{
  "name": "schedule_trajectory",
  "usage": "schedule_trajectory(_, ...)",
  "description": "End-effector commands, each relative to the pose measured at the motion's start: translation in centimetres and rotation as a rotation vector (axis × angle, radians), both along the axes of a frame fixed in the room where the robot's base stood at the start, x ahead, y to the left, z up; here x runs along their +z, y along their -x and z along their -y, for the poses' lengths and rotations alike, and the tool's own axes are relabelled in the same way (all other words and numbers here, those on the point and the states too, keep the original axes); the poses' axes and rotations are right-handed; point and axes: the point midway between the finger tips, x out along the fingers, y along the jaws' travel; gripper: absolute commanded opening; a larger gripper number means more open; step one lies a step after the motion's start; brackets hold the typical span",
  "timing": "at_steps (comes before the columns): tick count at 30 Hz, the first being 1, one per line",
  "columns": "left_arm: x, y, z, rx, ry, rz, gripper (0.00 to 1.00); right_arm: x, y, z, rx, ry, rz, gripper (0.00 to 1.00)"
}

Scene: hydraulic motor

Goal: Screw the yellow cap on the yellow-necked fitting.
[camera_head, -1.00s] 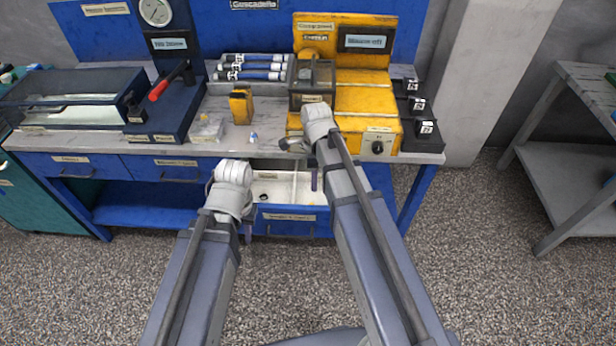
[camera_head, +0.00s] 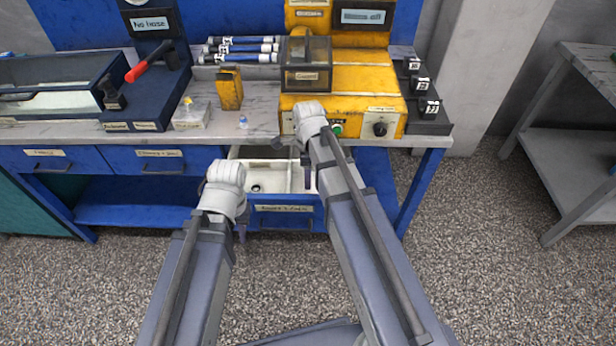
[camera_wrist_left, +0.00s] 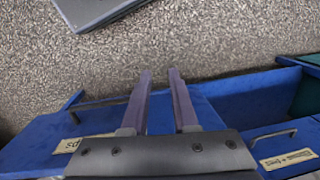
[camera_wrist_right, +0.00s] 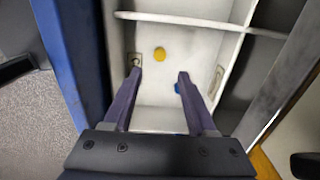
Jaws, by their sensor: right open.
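The yellow cap (camera_wrist_right: 159,53) lies on the white floor of a compartment in the open drawer, in the right wrist view. A blue cap (camera_wrist_right: 178,88) lies near it, partly hidden by a finger. My right gripper (camera_wrist_right: 160,73) is open and empty over that compartment, its fingers pointing into the drawer. My left gripper (camera_wrist_left: 161,71) is open and empty, with floor between its fingertips, in front of the bench. In the head view my wrists hide most of both grippers. I cannot make out the yellow-necked fitting. A small blue-and-white piece (camera_head: 243,122) stands on the bench edge.
The open drawer (camera_head: 285,208) juts from the blue bench. A grey table (camera_head: 580,140) is at right.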

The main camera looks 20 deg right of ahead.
Motion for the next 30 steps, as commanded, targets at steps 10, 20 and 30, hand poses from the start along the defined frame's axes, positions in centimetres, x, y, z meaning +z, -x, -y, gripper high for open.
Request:
schedule_trajectory(10,-1.5,0.0,0.0,0.000,0.000,0.000,0.27,-1.5,0.0,0.0,0.000,0.000,0.000,0.57)
schedule_trajectory(20,-5.1,0.0,0.0,0.000,0.000,0.000,0.27,-5.1,0.0,0.0,0.000,0.000,0.001,0.57)
schedule_trajectory(30,-8.6,0.0,0.0,0.000,0.000,0.000,0.27,-8.6,0.0,0.0,0.000,0.000,0.000,0.57)
